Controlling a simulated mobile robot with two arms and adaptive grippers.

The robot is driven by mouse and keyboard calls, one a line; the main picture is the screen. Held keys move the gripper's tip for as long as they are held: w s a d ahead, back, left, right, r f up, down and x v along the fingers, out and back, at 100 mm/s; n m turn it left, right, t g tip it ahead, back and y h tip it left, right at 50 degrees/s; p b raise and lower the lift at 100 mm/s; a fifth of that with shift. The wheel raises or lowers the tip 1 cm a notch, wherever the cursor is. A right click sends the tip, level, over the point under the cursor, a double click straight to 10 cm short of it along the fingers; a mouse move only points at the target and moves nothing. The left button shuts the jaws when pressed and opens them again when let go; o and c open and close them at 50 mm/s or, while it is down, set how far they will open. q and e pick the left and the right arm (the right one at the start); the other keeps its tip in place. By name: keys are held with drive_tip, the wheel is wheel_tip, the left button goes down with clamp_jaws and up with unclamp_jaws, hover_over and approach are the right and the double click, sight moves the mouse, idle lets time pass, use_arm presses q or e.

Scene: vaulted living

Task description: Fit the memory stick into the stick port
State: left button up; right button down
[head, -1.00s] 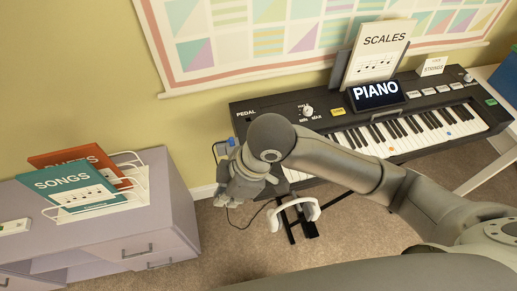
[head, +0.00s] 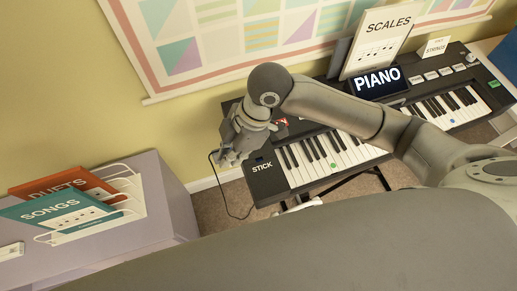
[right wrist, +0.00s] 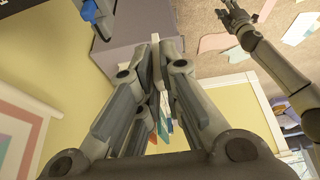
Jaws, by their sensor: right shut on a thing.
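My right gripper (head: 230,156) is at the left end of the black keyboard (head: 262,186), fingers pointing down and left. It is shut on a narrow pale thing (right wrist: 157,66), taken to be the memory stick, seen between the fingers in the right wrist view; the head view hides it behind the fingers. The stick port (head: 258,159) is a small dark slot with a bluish tint above the white STICK label, just right of the fingertips and apart from them. My left gripper (right wrist: 236,16) shows small at the top right of the right wrist view; its jaws are unclear.
A lavender cabinet (head: 165,225) with a wire rack of SONGS (head: 62,212) and DUETS (head: 75,186) books stands at left. A dark cable (head: 228,205) hangs below my right gripper. The wall is close behind the keyboard. Carpet shows between cabinet and keyboard.

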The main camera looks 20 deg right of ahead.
hover_over(255, 161)
drive_tip(key=s+a, duration=0.2)
wheel_tip(255, 161, down, 2)
drive_tip(key=f, duration=0.1)
drive_tip(key=w+d+f, duration=0.1)
drive_tip(key=f+p, duration=0.1)
drive_tip(key=shift+w+d+f, duration=0.15)
drive_tip(key=shift+w+d, duration=0.1)
drive_tip(key=shift+d, duration=0.1)
drive_tip(key=shift+w+d+f, duration=0.2)
drive_tip(key=shift+d+f, duration=0.25)
drive_tip(key=shift+f, duration=0.2)
drive_tip(key=shift+d+f, duration=0.15)
drive_tip(key=shift+f, duration=0.05)
drive_tip(key=f, duration=0.1)
drive_tip(key=f+p, duration=0.1)
drive_tip(key=f, duration=0.1)
drive_tip(key=shift+w+d+f, duration=0.1)
drive_tip(key=shift+w+d, duration=0.05)
drive_tip(key=shift+d, duration=0.1)
drive_tip(key=shift+f, duration=0.45)
drive_tip(key=c, duration=1.6)
unclamp_jaws()
use_arm(q)
drive_tip(key=shift+s+r, duration=0.2)
drive_tip(key=shift+r, duration=0.4)
drive_tip(key=shift+s+r, duration=0.2)
drive_tip(key=shift+r, duration=0.4)
use_arm(e)
drive_tip(key=shift+r, duration=0.1)
